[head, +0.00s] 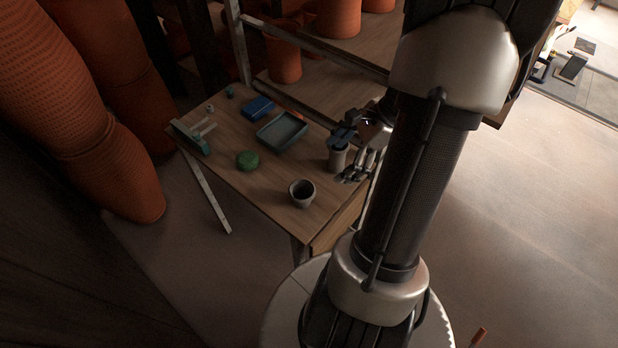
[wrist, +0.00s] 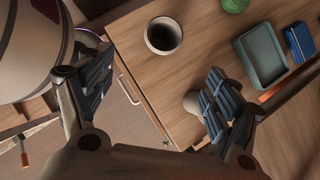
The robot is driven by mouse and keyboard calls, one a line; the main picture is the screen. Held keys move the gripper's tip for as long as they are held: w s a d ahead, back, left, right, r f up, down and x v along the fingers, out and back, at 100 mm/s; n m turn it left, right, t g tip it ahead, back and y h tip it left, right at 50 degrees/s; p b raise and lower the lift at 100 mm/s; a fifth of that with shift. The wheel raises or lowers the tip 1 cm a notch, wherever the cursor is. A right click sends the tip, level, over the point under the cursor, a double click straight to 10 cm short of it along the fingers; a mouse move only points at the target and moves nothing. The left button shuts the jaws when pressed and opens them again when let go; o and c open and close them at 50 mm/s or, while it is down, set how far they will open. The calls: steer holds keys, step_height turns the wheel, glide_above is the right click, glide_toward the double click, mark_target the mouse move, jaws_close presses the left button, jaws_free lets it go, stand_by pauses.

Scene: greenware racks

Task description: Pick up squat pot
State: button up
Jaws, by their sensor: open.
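The squat pot appears to be the small grey, round, open-topped pot (head: 301,192) standing upright near the table's front edge in the head view. It also shows in the wrist view (wrist: 163,36), with its dark inside visible. My gripper (head: 352,157) is at the table's right edge, to the right of and beyond the pot in the head view. In the wrist view my gripper (wrist: 160,90) is open and empty, its two blue-padded fingers wide apart. The pot lies ahead of the fingertips, apart from both.
A pale cylinder (head: 338,158) stands close by my gripper; a finger partly covers it in the wrist view. The wooden table (head: 272,180) also holds a green round item (head: 247,160), a grey-green tray (head: 290,140) and a blue box (head: 259,107). Bare wood surrounds the pot.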

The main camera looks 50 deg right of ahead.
mark_target(306, 189)
steer(key=shift+m, duration=0.3)
steer(key=b+x, duration=0.4)
steer(key=x, duration=0.8)
steer(key=shift+s+a, duration=0.1)
steer(key=shift+s, duration=0.05)
steer(key=shift+w+b+x, duration=0.2)
steer(key=shift+b+x, duration=0.65)
steer(key=shift+x, duration=0.6)
steer(key=shift+w+b+x, duration=0.2)
steer(key=shift+b+x, duration=0.6)
steer(key=shift+x, duration=0.7)
steer(key=shift+d+r, duration=0.15)
steer(key=shift+d, duration=0.05)
steer(key=shift+c, duration=0.2)
steer(key=c, duration=1.2)
steer(key=shift+r, duration=0.1)
